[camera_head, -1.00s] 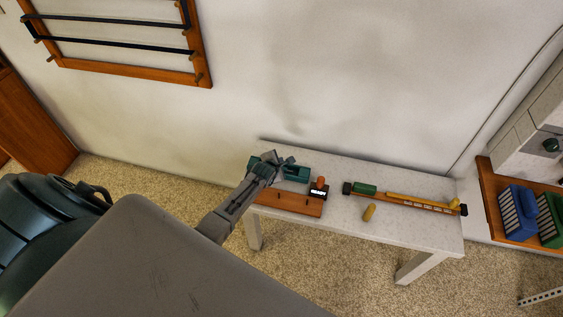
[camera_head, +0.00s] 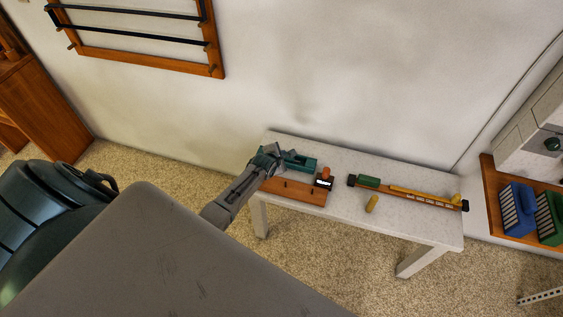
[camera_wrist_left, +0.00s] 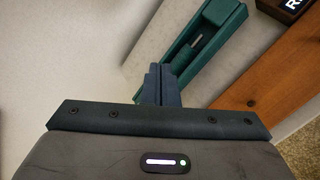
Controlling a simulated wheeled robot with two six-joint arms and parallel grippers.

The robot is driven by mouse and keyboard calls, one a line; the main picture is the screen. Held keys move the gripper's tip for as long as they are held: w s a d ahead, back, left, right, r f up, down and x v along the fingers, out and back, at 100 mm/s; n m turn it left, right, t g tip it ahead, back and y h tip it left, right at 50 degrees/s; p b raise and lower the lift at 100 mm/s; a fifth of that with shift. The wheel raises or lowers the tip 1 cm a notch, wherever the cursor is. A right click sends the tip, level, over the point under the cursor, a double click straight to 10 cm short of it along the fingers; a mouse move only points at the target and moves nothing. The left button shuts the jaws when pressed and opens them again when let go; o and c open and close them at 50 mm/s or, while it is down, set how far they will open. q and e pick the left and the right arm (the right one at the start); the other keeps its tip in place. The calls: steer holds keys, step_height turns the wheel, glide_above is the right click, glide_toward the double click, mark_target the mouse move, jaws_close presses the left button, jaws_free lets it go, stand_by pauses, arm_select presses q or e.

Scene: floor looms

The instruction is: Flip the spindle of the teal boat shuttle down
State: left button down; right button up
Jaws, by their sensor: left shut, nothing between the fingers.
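The teal boat shuttle (camera_head: 302,162) lies on the white table, behind a wooden board. In the left wrist view the shuttle (camera_wrist_left: 226,14) runs diagonally, with a long slot along its middle. A thin grey spindle (camera_wrist_left: 208,49) shows in line with this slot; its exact tilt is hard to tell. My left gripper (camera_head: 271,151) is at the shuttle's left end and hides part of it. In the wrist view its fingers (camera_wrist_left: 159,70) are shut and empty, over or beside the shuttle's near end; contact cannot be told. My right gripper is not in view.

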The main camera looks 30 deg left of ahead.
arm_select(q)
steer(key=s+d+r, duration=0.4)
steer(key=s+r, duration=0.1)
steer(key=s, duration=0.1)
steer(key=shift+s+d+b, duration=0.25)
steer(key=shift+d+b, duration=0.1)
steer(key=shift+d, duration=0.05)
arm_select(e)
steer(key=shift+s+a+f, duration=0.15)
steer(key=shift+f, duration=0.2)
arm_select(q)
steer(key=shift+f, duration=0.1)
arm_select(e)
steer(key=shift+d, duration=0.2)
